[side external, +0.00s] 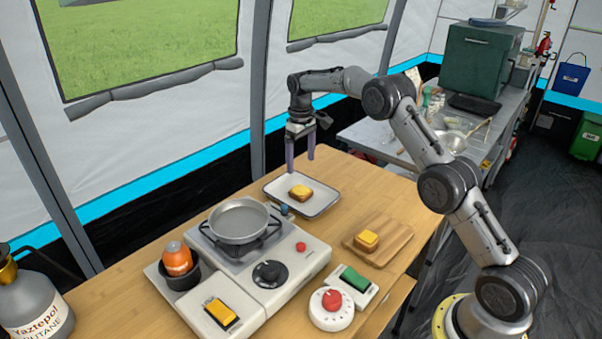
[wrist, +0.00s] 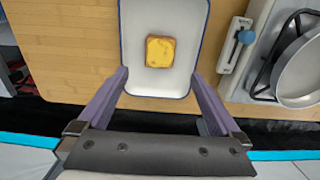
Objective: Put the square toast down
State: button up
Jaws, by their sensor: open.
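A square toast with a yellow top (side external: 300,192) lies flat on the white tray with a dark rim (side external: 322,207). In the wrist view the toast (wrist: 160,51) lies inside the tray (wrist: 136,20), near its middle. My gripper (side external: 300,168) is open and empty, pointing down above the tray's far side; the toast is apart from its fingers. In the wrist view the two purple fingers of my gripper (wrist: 160,78) are spread wide, with the toast ahead of the gap between them. A second toast with a yellow top (side external: 367,240) lies on a wooden board (side external: 395,239).
A camping stove (side external: 300,262) with a pan (side external: 238,220) stands left of the tray. A red-knobbed timer (side external: 332,306), a green-topped device (side external: 354,279) and an orange-topped canister (side external: 176,259) are near it. The wooden table (side external: 385,190) is clear right of the tray.

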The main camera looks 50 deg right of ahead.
jog(key=s+a+r+t, duration=0.1)
jog(key=s+a+r, duration=0.4)
jog(key=s+r, duration=0.4)
jog(key=s+a+r+t, duration=0.2)
jog(key=s+a+r, duration=0.2)
jog(key=s+r, duration=0.45)
jog(key=s+a+f+t, duration=0.1)
jog(key=s+a, duration=0.2)
jog(key=s, duration=0.9)
jog(key=s+a+f+t, duration=0.1)
jog(key=s+a, duration=0.2)
jog(key=s, duration=0.9)
jog(key=shift+a+f+t, duration=0.25)
jog(key=shift+f+t, duration=0.05)
jog(key=shift+f, duration=0.05)
